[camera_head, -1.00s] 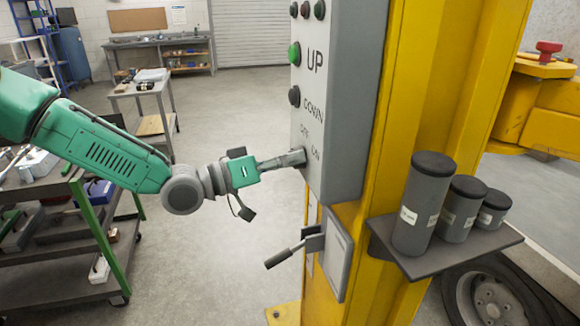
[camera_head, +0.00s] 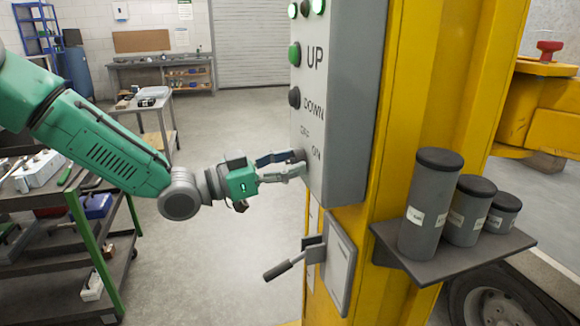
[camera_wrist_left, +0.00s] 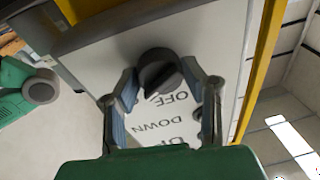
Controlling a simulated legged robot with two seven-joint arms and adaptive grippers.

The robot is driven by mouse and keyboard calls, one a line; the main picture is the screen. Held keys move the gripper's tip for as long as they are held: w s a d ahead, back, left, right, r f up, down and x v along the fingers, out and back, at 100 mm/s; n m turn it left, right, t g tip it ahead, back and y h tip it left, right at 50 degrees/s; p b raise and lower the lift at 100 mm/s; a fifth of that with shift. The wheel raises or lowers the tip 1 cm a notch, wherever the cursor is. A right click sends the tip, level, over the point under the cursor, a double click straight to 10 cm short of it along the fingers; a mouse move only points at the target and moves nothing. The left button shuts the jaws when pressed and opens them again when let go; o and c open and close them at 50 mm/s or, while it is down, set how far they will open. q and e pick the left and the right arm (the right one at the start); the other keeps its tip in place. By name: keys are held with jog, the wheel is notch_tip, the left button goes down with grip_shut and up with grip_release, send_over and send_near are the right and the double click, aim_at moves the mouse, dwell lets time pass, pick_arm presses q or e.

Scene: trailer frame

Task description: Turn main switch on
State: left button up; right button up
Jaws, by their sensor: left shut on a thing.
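The main switch is a dark rotary knob (camera_wrist_left: 160,72) on a grey control box (camera_head: 340,100) fixed to a yellow post. Lettering OFF shows beside it in the left wrist view; OFF and ON show above the fingers in the head view. My left gripper (camera_head: 296,164) reaches the box from the left, and its two fingers (camera_wrist_left: 170,88) stand on either side of the knob, shut on it. The fingers partly hide the knob in the head view. Small indicator lamps (camera_head: 305,8) at the box's top glow. My right gripper is not in view.
A lever (camera_head: 290,262) sticks out from a plate below the box. A shelf (camera_head: 450,256) with grey canisters (camera_head: 431,205) juts from the post at right. A tool cart (camera_head: 95,235) stands at left. Open floor lies between cart and post.

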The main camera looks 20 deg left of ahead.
pick_arm(q)
jog(key=shift+f, duration=0.4)
jog(key=o, duration=1.2)
jog(key=shift+c, duration=0.2)
jog(key=shift+w, duration=0.15)
jog(key=shift+a+r, duration=0.1)
jog(key=shift+r, duration=0.05)
jog(key=shift+a, duration=0.1)
jog(key=v, duration=1.2)
jog(key=shift+w, duration=0.1)
